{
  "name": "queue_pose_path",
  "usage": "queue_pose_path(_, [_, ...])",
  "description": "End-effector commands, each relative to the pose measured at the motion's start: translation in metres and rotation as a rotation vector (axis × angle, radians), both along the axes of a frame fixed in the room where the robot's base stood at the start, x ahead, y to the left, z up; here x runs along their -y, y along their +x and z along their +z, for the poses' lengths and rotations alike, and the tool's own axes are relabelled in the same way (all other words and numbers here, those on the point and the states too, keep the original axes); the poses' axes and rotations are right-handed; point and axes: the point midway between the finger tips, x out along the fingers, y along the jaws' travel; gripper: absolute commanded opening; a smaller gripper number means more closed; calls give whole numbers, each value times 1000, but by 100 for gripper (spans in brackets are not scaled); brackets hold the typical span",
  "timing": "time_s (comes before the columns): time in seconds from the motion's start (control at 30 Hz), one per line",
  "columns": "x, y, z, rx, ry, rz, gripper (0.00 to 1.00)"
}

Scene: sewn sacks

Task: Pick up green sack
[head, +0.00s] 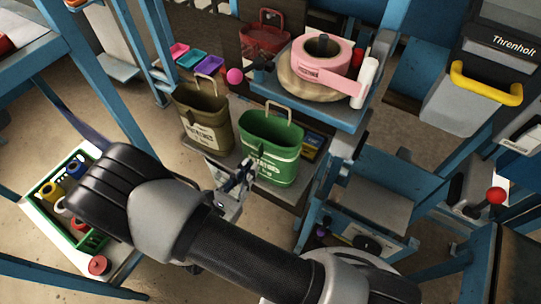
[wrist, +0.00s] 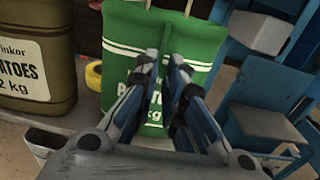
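The green sack (head: 272,135) stands upright on a low shelf, with its mouth open and a pale handle raised above it. My gripper (head: 246,172) is at the lower left front of the sack. In the wrist view the green sack (wrist: 205,38) fills the upper middle, with white bands and lettering partly hidden by my fingers. My gripper (wrist: 166,62) points at its front face there. I cannot tell whether the tips touch the fabric.
A brown sack (head: 203,122) stands close on the left of the green one. Behind is a blue stand with a pink tape roll (head: 318,57). A small blue and yellow box (head: 312,146) sits to the right. A red sack (head: 264,36) is farther back.

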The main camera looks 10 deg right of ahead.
Motion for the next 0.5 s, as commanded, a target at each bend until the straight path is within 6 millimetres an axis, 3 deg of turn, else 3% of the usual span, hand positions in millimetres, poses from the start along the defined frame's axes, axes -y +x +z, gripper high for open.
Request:
queue_pose_path(0.3, [27,34,-4,0,0,-5,10])
queue_pose_path(0.5, [30,40,-3,1,-1,-1,10])
